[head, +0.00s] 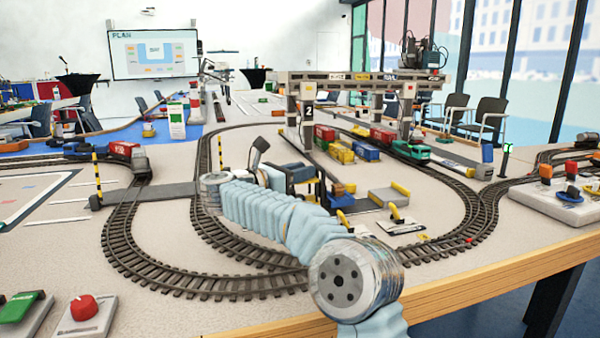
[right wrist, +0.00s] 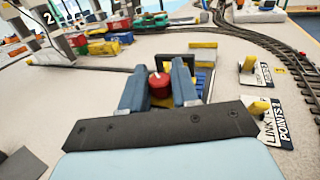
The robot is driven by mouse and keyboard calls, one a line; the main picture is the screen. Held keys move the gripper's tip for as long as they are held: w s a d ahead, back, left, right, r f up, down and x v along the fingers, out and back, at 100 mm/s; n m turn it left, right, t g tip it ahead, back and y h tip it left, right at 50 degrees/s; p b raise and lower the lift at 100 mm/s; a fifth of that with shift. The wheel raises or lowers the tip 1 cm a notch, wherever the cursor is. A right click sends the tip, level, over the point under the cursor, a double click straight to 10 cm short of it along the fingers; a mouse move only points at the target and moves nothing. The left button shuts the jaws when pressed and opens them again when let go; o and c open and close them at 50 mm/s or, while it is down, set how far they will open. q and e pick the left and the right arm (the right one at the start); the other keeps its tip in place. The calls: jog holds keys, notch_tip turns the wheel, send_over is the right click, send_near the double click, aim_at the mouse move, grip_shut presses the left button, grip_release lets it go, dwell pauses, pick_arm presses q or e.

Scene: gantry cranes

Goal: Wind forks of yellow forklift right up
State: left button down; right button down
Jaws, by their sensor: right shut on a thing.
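My right gripper (right wrist: 158,82) is shut on a red knob (right wrist: 160,86), which sits between its two blue-grey fingers. The knob has a small pale mark on its face. In the head view my right arm reaches in from the lower right, and its gripper (head: 304,174) is partly hidden by the arm. My left gripper is not in view.
Yellow levers on plates stand to the right, one (right wrist: 248,64) close by. A gantry crane (head: 350,80) spans coloured wagons (head: 368,151) behind. A curved track (head: 470,200) rings the area. A red knob box (head: 84,310) and a button panel (head: 560,205) stand near the edges.

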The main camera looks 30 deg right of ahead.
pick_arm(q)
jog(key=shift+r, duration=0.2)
pick_arm(e)
jog(key=shift+m+g, duration=0.6)
jog(key=shift+g, duration=0.4)
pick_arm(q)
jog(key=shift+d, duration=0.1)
pick_arm(e)
jog(key=c, duration=0.9)
grip_release()
